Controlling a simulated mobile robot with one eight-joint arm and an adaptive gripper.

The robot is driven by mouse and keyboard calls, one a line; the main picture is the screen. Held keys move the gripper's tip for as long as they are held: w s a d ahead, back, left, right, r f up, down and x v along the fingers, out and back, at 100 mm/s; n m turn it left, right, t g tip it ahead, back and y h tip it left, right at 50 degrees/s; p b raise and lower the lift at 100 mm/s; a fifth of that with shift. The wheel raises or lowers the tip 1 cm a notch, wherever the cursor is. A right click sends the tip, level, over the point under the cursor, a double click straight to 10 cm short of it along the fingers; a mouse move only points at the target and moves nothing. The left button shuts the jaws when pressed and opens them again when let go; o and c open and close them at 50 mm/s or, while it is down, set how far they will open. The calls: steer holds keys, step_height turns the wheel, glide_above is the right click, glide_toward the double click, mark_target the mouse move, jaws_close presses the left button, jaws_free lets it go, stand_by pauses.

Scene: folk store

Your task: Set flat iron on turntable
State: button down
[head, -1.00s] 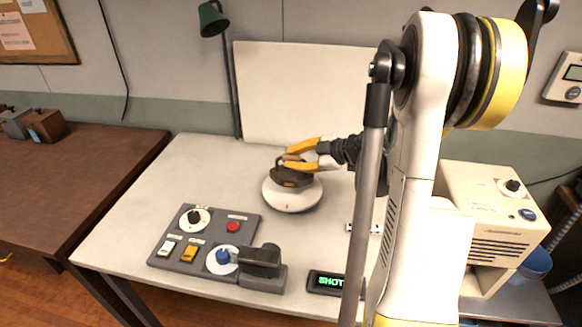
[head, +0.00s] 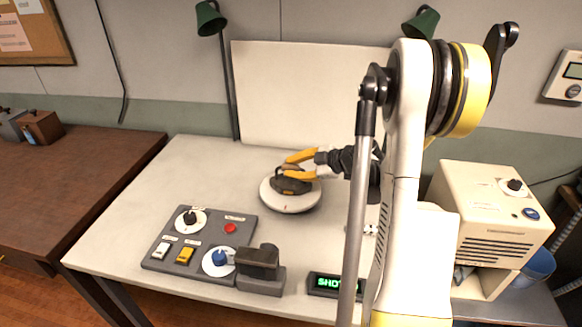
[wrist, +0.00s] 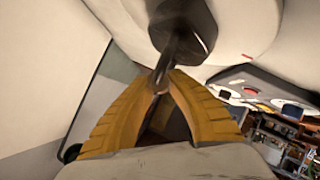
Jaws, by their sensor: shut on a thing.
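The flat iron (head: 291,186) is dark and sits over the round white turntable (head: 290,204), within its outline in the head view. It looks to be on the top or very close to it; I cannot tell if it touches. My gripper (head: 288,167) comes in from the right, with its yellow fingers shut on the iron's handle. In the wrist view, my gripper's fingertips (wrist: 160,88) close on the handle (wrist: 176,62) of the iron, and the iron's underside is hidden. The pale turntable (wrist: 245,30) fills the top there.
A grey control panel (head: 209,214) with knobs and buttons lies at the table's front left. A dark grey device (head: 260,268) stands beside it. A small display (head: 324,283) is at the front edge. A white backdrop (head: 300,95) stands behind. A beige machine (head: 490,220) is at right.

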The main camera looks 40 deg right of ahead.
steer(key=c, duration=1.4)
jaws_free()
steer(key=shift+r, duration=0.2)
steer(key=p+v, duration=0.3)
steer(key=v, duration=0.9)
steer(key=a+r+m+g, duration=0.3)
steer(key=a+m+g, duration=0.15)
steer(key=a, duration=1.25)
steer(key=s+a+r+m+h, duration=0.1)
steer(key=s+a+m, duration=0.1)
steer(key=s+a, duration=0.2)
steer(key=s+a+r+m+h, duration=0.1)
steer(key=s+a+m+h, duration=0.1)
steer(key=a, duration=0.4)
steer(key=s+a+m+h, duration=0.1)
steer(key=s+a+m, duration=0.3)
steer(key=s+a, duration=0.1)
steer(key=shift+s+r+h, duration=0.4)
steer(key=shift+s, duration=0.05)
